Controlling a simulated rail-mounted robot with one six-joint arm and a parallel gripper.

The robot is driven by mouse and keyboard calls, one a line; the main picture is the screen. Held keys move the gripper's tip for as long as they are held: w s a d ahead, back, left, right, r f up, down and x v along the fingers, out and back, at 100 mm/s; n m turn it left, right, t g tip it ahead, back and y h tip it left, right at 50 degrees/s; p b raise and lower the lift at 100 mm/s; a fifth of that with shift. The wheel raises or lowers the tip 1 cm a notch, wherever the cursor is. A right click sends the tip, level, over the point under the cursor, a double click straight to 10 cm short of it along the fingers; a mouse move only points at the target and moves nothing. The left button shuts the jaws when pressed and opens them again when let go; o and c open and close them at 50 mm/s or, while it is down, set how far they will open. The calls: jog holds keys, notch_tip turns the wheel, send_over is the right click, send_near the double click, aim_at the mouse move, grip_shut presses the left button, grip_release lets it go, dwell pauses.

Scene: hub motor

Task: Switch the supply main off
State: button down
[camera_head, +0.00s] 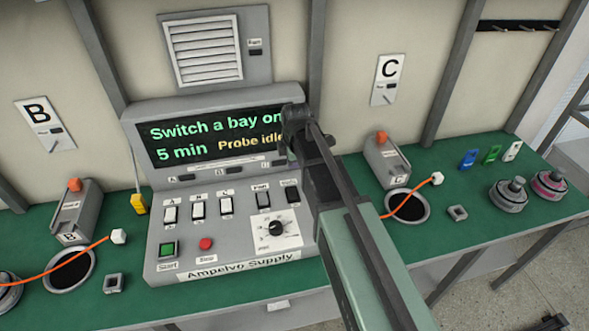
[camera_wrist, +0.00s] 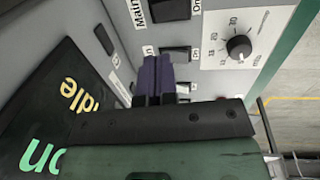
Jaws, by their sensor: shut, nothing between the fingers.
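The grey supply console (camera_head: 217,230) stands on the green bench, with its display reading "Switch a bay on", "5 min" and "Probe idle". The main switch (camera_wrist: 170,9) is a dark rocker at the top of the wrist view, between the labels "Main" and "On"; I cannot tell its position. A second dark rocker (camera_wrist: 175,53) sits just below it in that view. My gripper (camera_wrist: 157,65) is shut and empty, close over the panel beside this second rocker and apart from the main switch. My arm hides the gripper's fingertips in the head view.
Three white rockers (camera_head: 197,208), a green start button (camera_head: 168,249), a red stop button (camera_head: 206,244) and a black dial (camera_head: 276,228) share the panel. Bays B (camera_head: 75,215) and C (camera_head: 388,158) stand either side, with orange leads. Hub motors (camera_head: 509,194) sit at right.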

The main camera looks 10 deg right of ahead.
aim_at(293, 189)
jog(key=f+b, duration=0.3)
jog(key=f, duration=0.1)
jog(key=w+f+b, duration=0.1)
jog(key=f+b, duration=0.7)
jog(key=shift+w+f, duration=0.25)
jog(key=shift+w, duration=0.1)
jog(key=shift+r, duration=0.15)
